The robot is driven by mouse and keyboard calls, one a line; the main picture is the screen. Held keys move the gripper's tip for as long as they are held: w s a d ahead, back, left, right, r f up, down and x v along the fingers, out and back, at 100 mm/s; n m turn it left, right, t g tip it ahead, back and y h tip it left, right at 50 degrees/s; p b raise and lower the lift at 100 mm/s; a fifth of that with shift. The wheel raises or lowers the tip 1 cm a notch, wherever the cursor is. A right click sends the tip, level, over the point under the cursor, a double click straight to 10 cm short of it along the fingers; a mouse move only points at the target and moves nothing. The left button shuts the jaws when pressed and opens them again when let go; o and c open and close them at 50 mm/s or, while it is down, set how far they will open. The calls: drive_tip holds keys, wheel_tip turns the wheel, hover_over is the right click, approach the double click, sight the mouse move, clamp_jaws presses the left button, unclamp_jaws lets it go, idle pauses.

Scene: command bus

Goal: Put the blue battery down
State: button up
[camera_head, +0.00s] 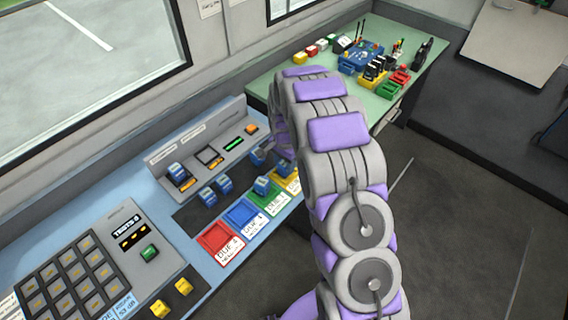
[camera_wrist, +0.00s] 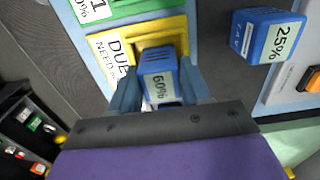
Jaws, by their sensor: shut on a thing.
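My gripper (camera_wrist: 158,84) is shut on a blue battery (camera_wrist: 160,66) with a white label that reads 60%, in the wrist view. The battery is over the recess of a yellow tray (camera_wrist: 150,30), between my two fingers. I cannot tell whether its bottom touches the tray. The yellow tray also shows in the head view (camera_head: 290,180), partly behind my arm. There my arm hides most of the gripper and the held battery. Another blue battery (camera_wrist: 268,36), labelled 25%, stands to the right of the tray in the wrist view, apart from my gripper.
Red (camera_head: 215,238), blue (camera_head: 243,214) and green (camera_head: 268,197) trays line the console's front edge, with a blue battery (camera_head: 262,185) by the green one. More blue batteries (camera_head: 207,196) stand behind. A green table (camera_head: 270,84) with small items is beyond.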

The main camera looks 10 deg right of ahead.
sight(284, 162)
drive_tip(key=o, duration=1)
drive_tip(key=shift+d+f, duration=0.1)
drive_tip(key=shift+c, duration=0.2)
drive_tip(key=o, duration=0.3)
wheel_tip(284, 162, up, 12)
drive_tip(key=p, duration=0.3)
drive_tip(key=s+r+n, duration=0.3)
drive_tip(key=s+r, duration=0.6)
drive_tip(key=s, duration=0.1)
drive_tip(key=s+r+n+g, duration=0.1)
drive_tip(key=s+r+n, duration=0.2)
drive_tip(key=s, duration=1.3)
drive_tip(key=s+r+n, duration=0.3)
drive_tip(key=s+n, duration=0.1)
drive_tip(key=s, duration=1.2)
drive_tip(key=shift+n+g, duration=0.4)
